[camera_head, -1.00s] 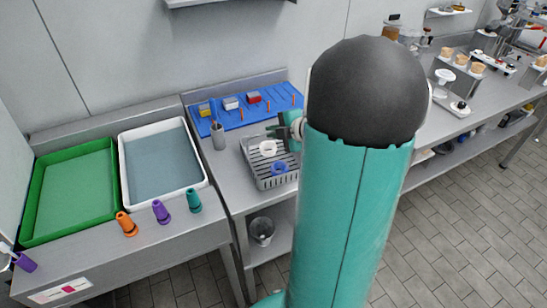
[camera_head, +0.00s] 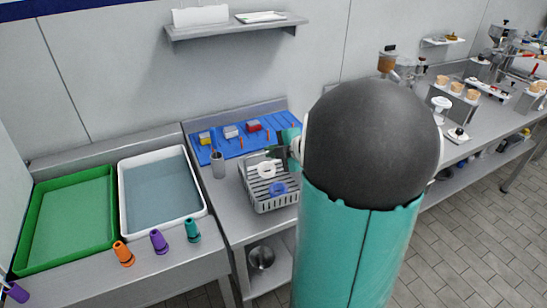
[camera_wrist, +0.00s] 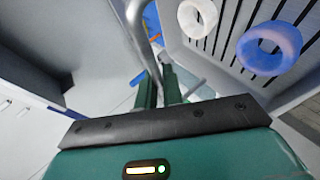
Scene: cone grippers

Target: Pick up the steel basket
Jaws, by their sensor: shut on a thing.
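The steel basket (camera_head: 268,208) is a grey slatted basket over the steel counter beside the sink trays. A white ring (camera_head: 266,170) and a blue ring (camera_head: 278,188) lie inside it; they also show in the wrist view, white (camera_wrist: 198,17) and blue (camera_wrist: 268,47). My gripper (camera_head: 283,152) is at the basket's far side, partly behind my arm. In the wrist view my gripper (camera_wrist: 160,85) has its fingers close together at a curved metal bar (camera_wrist: 139,35) beside the basket wall, shut on the basket. The exact contact is hard to see.
A steel cup (camera_head: 217,165) stands left of the basket. A blue mat (camera_head: 220,150) with small blocks lies behind. A white tray (camera_head: 206,205) and green tray (camera_head: 30,235) are left, with orange, purple and teal cones in front. A metal bowl (camera_head: 261,257) sits below.

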